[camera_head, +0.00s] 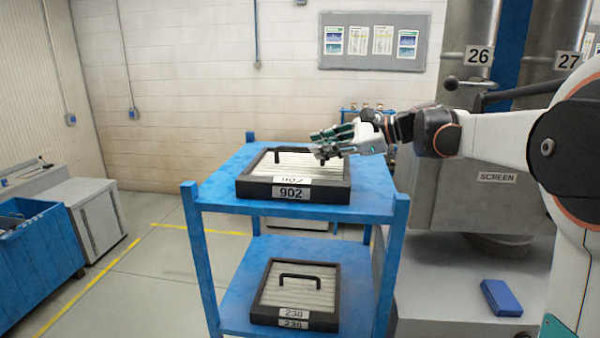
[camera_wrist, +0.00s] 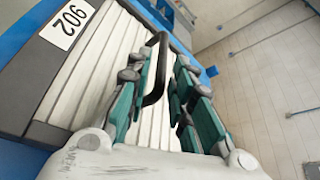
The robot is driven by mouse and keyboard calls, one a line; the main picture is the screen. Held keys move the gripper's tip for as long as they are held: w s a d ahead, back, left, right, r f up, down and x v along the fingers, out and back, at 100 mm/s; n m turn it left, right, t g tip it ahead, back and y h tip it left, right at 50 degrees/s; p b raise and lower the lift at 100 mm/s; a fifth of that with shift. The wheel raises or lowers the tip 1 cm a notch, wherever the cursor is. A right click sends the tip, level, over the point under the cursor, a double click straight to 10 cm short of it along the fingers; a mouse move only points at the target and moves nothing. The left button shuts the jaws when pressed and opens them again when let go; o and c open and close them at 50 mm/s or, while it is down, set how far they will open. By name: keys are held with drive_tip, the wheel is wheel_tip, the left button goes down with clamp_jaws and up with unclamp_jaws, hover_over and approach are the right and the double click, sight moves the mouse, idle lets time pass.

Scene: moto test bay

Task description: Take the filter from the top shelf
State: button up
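The filter marked 902 (camera_head: 258,186), a black frame with pale pleats and a black handle, lies flat on the top shelf (camera_head: 364,188) of the blue rack. My gripper (camera_head: 322,145) is above its right back part, reaching in from the right. In the wrist view my gripper (camera_wrist: 166,78) has its green-padded fingers apart. The handle (camera_wrist: 155,72) shows between them, close to the left finger; I cannot tell whether they touch. In the head view the gripper hides part of the handle.
Blue corner posts (camera_head: 393,250) rise at the rack's edges. At the right stand a grey machine labelled SCREEN (camera_head: 490,205) and a small blue box (camera_head: 501,298).

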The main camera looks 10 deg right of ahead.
sight(307, 148)
drive_tip(key=x, duration=0.4)
drive_tip(key=shift+w+a+f, duration=0.1)
drive_tip(key=shift+w+a, duration=0.1)
drive_tip(key=shift+w, duration=0.2)
clamp_jaws()
